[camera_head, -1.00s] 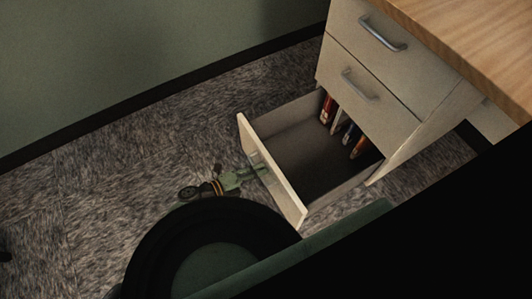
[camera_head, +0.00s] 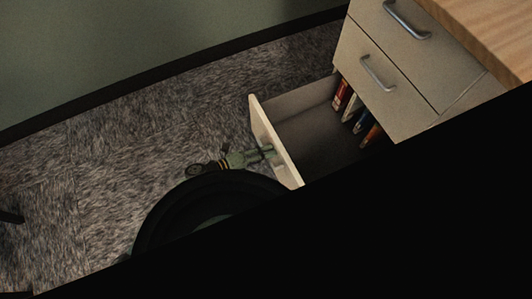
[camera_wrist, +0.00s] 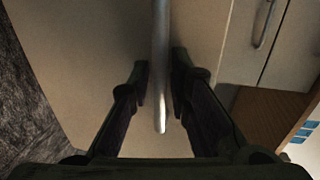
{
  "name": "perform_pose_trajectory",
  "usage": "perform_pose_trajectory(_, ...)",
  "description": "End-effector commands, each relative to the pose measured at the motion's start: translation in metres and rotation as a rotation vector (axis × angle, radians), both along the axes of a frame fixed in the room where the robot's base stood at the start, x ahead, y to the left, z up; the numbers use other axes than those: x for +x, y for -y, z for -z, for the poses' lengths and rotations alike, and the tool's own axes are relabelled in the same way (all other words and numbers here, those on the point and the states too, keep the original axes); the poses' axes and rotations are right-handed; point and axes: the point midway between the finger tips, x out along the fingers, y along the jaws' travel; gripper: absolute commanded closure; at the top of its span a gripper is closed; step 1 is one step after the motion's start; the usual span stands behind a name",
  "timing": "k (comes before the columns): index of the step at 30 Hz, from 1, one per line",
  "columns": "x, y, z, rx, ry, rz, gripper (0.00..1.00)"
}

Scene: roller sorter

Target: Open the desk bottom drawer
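The desk bottom drawer (camera_head: 278,140) is pulled well out from the cabinet, with its inside showing in the head view. Its pale front panel also fills much of the wrist view (camera_wrist: 95,45). The drawer's silver bar handle (camera_wrist: 160,65) runs between the two fingers of my gripper (camera_wrist: 160,80), which are drawn in close on either side of it. In the head view my gripper (camera_head: 262,153) is at the outer face of the drawer front. A black area hides the drawer's near end and the lower right of the head view.
Several books (camera_head: 350,105) stand in the drawer against its back. Two upper drawers with handles, one above the other (camera_head: 408,20) (camera_head: 378,72), are closed under the wooden desktop (camera_head: 490,35).

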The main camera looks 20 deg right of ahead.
Motion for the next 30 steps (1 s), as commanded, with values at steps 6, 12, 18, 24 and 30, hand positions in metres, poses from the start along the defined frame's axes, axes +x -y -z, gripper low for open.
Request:
perform_pose_trajectory(6,0.0,-0.016,-0.003,0.002,0.0,-0.003,0.82)
perform_pose_trajectory(12,-0.003,-0.058,-0.012,0.003,0.001,-0.004,0.82)
perform_pose_trajectory(18,-0.007,-0.095,-0.019,0.002,-0.001,-0.003,0.82)
perform_pose_trajectory(24,-0.009,-0.115,-0.024,0.001,0.0,-0.001,0.82)
perform_pose_trajectory(30,-0.009,-0.118,-0.025,0.0,0.0,0.0,0.82)
